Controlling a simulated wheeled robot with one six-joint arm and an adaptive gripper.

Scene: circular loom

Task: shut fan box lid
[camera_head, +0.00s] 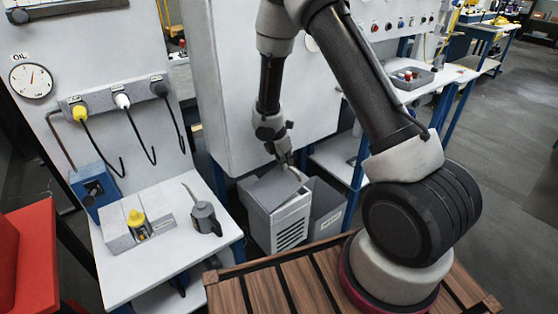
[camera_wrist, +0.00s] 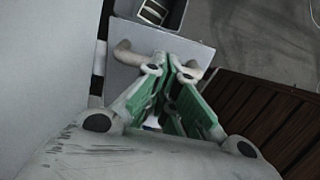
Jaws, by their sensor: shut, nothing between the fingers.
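The fan box (camera_head: 291,226) is a pale grey box with dark vent slits, low beside the large white cabinet. Its lid (camera_head: 271,189) is a flat grey panel at the box top; it looks tilted, but I cannot tell its exact angle. My gripper (camera_head: 300,174) points down at the lid's right back edge, its fingers shut and empty. In the wrist view my gripper (camera_wrist: 172,64) shows green inner pads, with a light grey panel (camera_wrist: 172,40) beyond the fingertips. Whether the fingers touch the lid is unclear.
A grey open bin (camera_head: 328,212) stands right of the fan box. The white cabinet (camera_head: 225,100) rises close behind. A side table (camera_head: 160,258) with an oil can (camera_head: 205,218) is at left. A brown slatted surface (camera_head: 262,292) lies in front.

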